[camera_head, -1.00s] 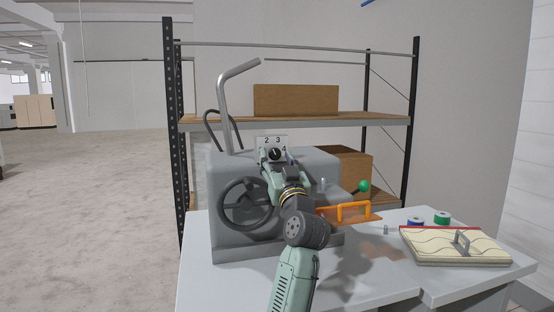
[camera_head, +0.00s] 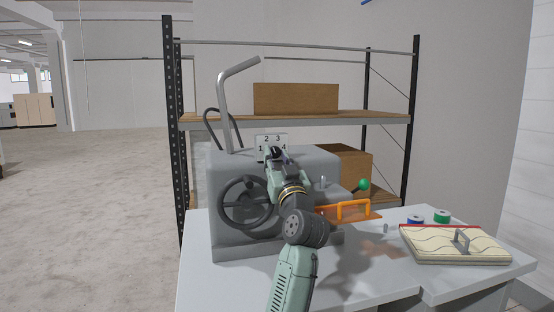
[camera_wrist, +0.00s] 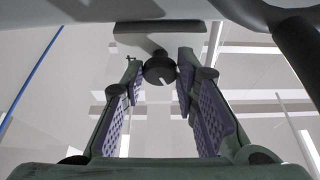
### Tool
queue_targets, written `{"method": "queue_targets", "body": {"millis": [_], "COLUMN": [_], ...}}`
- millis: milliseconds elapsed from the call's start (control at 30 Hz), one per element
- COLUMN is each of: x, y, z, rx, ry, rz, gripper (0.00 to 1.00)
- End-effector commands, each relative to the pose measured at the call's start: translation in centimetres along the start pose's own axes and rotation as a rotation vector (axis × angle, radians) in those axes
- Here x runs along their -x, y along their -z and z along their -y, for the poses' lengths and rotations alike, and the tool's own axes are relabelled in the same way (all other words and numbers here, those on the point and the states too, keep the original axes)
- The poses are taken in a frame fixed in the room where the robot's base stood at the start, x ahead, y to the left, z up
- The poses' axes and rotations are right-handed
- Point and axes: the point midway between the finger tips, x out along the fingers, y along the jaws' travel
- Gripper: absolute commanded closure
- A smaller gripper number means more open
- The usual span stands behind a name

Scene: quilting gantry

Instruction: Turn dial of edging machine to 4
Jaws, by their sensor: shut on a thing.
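The grey edging machine (camera_head: 235,165) stands on the table, with a pale plate (camera_head: 272,139) marked 1 to 4 at its upper front. The black dial (camera_head: 274,152) is below the 2 and 3, largely covered by my gripper (camera_head: 275,157). In the wrist view, the round dark dial (camera_wrist: 160,69) sits between the tips of my gripper's purple-padded fingers (camera_wrist: 158,78). It bears a short white mark pointing down and slightly right in that view. My gripper is shut on the dial. I cannot tell which number the mark points at.
A black handwheel (camera_head: 247,203) and a bent grey pipe (camera_head: 233,105) are left of my arm. A green-knobbed lever (camera_head: 363,185) and an orange guard (camera_head: 350,211) are to the right. Spools (camera_head: 441,216) and a quilted pad (camera_head: 455,245) lie farther right.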

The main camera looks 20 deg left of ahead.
Motion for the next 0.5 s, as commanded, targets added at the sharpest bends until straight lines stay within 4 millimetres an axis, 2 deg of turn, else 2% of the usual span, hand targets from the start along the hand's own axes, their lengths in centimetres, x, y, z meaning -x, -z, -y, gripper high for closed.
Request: {"method": "queue_targets", "body": {"millis": [267, 500], "x": [-0.02, -0.07], "y": [-0.02, 0.13], "z": [0.33, 0.61], "rx": [-0.123, -0.319], "ry": [-0.049, -0.129], "rz": [0.0, -0.001], "gripper": [1.0, 1.0]}}
